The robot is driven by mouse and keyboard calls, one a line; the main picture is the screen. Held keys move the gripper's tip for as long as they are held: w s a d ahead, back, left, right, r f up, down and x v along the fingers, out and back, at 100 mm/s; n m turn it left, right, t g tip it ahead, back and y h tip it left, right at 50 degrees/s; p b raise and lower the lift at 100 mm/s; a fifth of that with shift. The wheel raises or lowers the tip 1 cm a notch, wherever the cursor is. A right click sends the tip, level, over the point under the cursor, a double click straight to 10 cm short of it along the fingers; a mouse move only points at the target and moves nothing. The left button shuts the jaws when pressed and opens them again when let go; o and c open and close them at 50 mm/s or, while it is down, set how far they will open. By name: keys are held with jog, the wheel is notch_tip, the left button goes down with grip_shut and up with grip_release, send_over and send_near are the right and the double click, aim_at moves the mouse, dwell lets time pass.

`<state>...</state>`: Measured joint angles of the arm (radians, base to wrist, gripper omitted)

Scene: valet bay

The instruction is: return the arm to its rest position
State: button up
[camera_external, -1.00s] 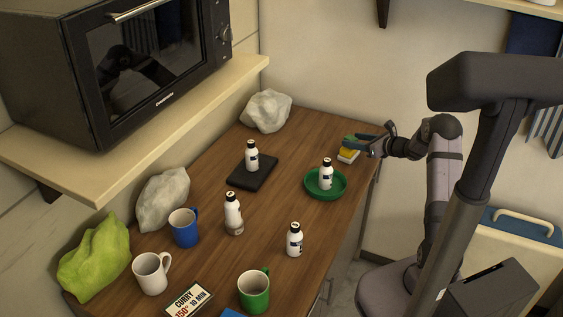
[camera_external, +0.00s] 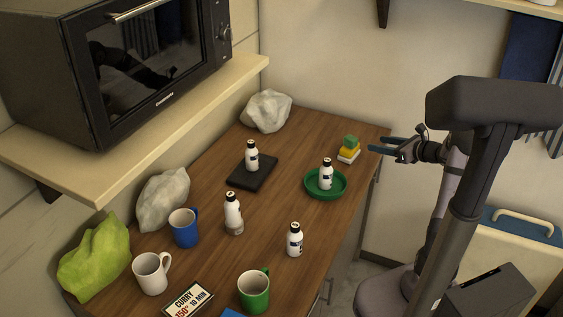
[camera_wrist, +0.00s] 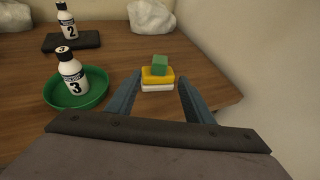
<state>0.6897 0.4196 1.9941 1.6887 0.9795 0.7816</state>
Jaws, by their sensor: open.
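My gripper (camera_external: 384,145) is open and empty, off the right edge of the wooden counter (camera_external: 270,215) in the external view. In the wrist view my gripper (camera_wrist: 160,98) shows its two blue fingers spread apart. Beyond the fingertips a small stack stands on the counter: a green block (camera_external: 351,141) on top of a yellow block (camera_external: 348,152), with a white piece (camera_external: 347,159) underneath. The fingers are clear of the stack in the external view.
A white bottle (camera_external: 326,174) stands in a green dish (camera_external: 311,190) near the stack. Another bottle (camera_external: 252,156) stands on a black pad (camera_external: 240,178). More bottles and several mugs stand nearer. A microwave (camera_external: 50,90) sits on a shelf at left. A wall is behind the counter.

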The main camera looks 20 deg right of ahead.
dwell(0.6)
jog(key=s+a+f+n+g, duration=0.3)
jog(key=s+f+n+g, duration=0.3)
jog(key=s+f+n, duration=0.45)
jog(key=s+a+f+n+g, duration=0.3)
jog(key=s+f+n+g, duration=0.4)
jog(key=s, duration=0.6)
jog(key=s+a+r+n+g+h+p, duration=0.1)
jog(key=s+a+r+n+h, duration=0.2)
jog(key=s+n, duration=0.6)
jog(key=w+a+r+n+t+h+p, duration=0.1)
jog(key=w+a+r+n+h, duration=0.1)
jog(key=w+a+r+n, duration=0.1)
jog(key=a+r+n, duration=0.1)
jog(key=a+n, duration=0.1)
jog(key=a, duration=0.1)
jog(key=shift+w+a+r+p, duration=0.15)
jog(key=shift+w+r+p, duration=0.05)
jog(key=shift+r+p, duration=0.2)
